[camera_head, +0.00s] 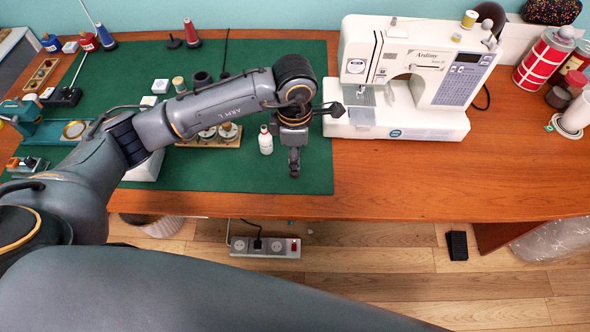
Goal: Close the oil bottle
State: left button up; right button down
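A small white bottle (265,144) with a reddish top stands upright on the green mat (235,176); it looks like the oil bottle. I cannot make out whether its top is a fitted cap, and I see no separate cap that I can be sure of. My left gripper (294,172) points down over the mat, just right of the bottle and apart from it. Its fingers are seen edge-on and look close together, so I cannot tell whether they are open or shut. Nothing shows in them. My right gripper is not in view.
A white sewing machine (408,122) stands right of my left gripper. Behind my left arm is a wooden holder (228,140) with small round items. Thread spools (191,33) and small bottles stand at the back left. The table's front right (440,182) is clear.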

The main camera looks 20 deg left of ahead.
pick_arm(q)
notch_tip(320, 180, down, 5)
jog(key=shift+d+r+p, duration=0.1)
jog(key=shift+p, duration=0.35)
jog(key=c, duration=0.8)
